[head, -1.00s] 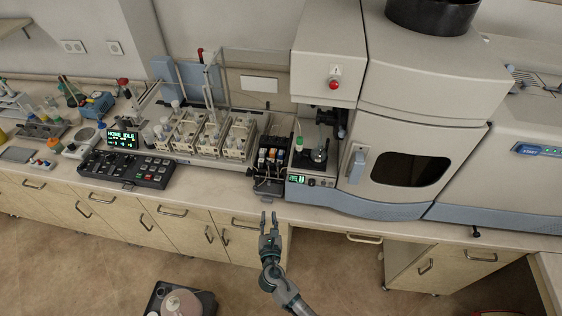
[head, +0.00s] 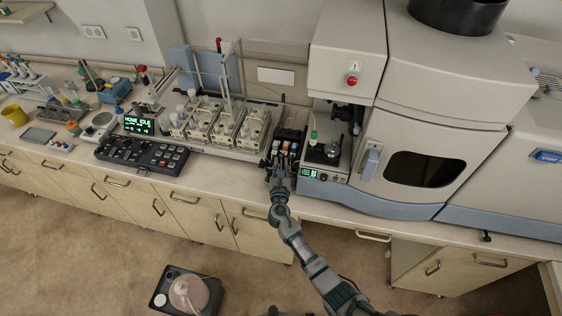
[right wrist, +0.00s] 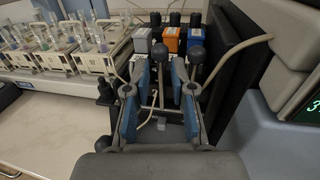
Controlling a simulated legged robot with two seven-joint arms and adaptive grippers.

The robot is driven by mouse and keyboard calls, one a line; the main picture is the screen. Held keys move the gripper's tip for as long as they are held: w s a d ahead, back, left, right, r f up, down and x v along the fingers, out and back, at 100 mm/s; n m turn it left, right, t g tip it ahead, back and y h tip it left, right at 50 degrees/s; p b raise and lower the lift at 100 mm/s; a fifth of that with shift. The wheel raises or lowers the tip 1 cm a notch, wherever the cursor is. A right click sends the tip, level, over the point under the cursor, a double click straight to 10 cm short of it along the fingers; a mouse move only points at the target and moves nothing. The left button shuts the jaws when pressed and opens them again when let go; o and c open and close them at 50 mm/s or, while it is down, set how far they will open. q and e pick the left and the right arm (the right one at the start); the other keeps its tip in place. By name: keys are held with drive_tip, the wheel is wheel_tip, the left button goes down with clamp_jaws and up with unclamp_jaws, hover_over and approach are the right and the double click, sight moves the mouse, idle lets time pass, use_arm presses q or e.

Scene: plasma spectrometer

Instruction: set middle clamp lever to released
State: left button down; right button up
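The pump with its clamps (head: 291,135) stands on the bench, left of the big spectrometer. In the right wrist view it has a grey block (right wrist: 142,39), an orange block (right wrist: 170,40) and a blue block (right wrist: 200,36). The middle clamp lever (right wrist: 160,52), with a black ball knob, stands up in front of the orange block. A second ball-knob lever (right wrist: 196,55) is to its right, and a dark knob (right wrist: 105,92) sits lower left. My right gripper (head: 281,166) is at the pump's front. Its blue-padded fingers (right wrist: 160,92) are apart around the middle lever's shaft; contact is unclear.
Vial racks (right wrist: 62,52) stand close on the left and a dark upright panel (right wrist: 232,60) on the right. The spectrometer (head: 420,150) fills the bench's right side. A keypad box (head: 142,155) lies farther left. The front bench strip (head: 215,180) is clear.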

drive_tip(key=shift+w+d, duration=0.1)
drive_tip(key=shift+w, duration=0.7)
clamp_jaws()
use_arm(q)
drive_tip(key=shift+f, duration=0.1)
